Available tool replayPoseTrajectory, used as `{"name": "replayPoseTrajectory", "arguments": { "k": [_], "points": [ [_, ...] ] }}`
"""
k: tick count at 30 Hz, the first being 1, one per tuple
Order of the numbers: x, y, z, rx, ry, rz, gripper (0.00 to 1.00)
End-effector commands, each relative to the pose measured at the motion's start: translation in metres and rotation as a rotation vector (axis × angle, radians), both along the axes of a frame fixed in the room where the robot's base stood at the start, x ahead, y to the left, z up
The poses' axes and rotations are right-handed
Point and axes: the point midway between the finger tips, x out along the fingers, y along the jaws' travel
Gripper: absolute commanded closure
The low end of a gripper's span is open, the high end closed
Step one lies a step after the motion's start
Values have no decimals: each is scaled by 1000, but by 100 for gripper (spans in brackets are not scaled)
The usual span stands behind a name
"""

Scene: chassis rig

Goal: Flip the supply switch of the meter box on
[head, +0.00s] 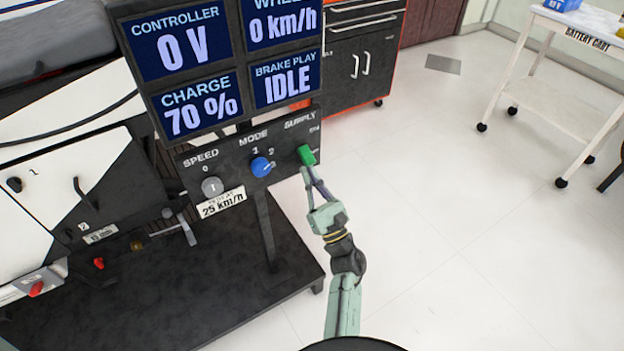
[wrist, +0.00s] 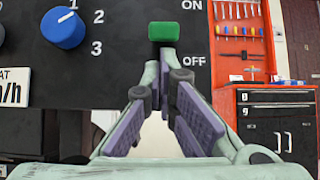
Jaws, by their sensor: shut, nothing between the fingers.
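The meter box (head: 245,170) is a black panel under blue displays, with SPEED, MODE and SUPPLY labels. Its supply switch is a green lever (head: 306,155) at the right end of the panel. In the wrist view the green lever (wrist: 164,31) sits between the ON and OFF marks; I cannot tell for sure which way it is set. My gripper (head: 309,178) is shut and empty, just below the lever. In the wrist view its fingertips (wrist: 162,65) point at the panel right under the lever. Whether they touch it is unclear. The display reads controller 0 V.
A blue mode knob (head: 261,167) and a grey speed knob (head: 212,187) sit left of the switch. An orange-edged tool cabinet (wrist: 275,118) stands behind to the right. A battery cart (head: 560,100) is farther right. The floor right of my arm is clear.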

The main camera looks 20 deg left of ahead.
Motion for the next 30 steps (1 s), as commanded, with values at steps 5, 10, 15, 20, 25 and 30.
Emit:
{"name": "replayPoseTrajectory", "arguments": {
  "k": [5,10,15,20,25,30],
  "points": [
    [0,0,0,0,0,0,100],
    [-1,-1,1,-6,5,0,100],
    [-2,-3,3,-37,28,-1,100],
    [-3,-4,4,-52,39,-1,100],
    [-4,-5,5,-73,56,-1,100],
    [-5,-7,6,-97,76,-1,100]
  ]
}}
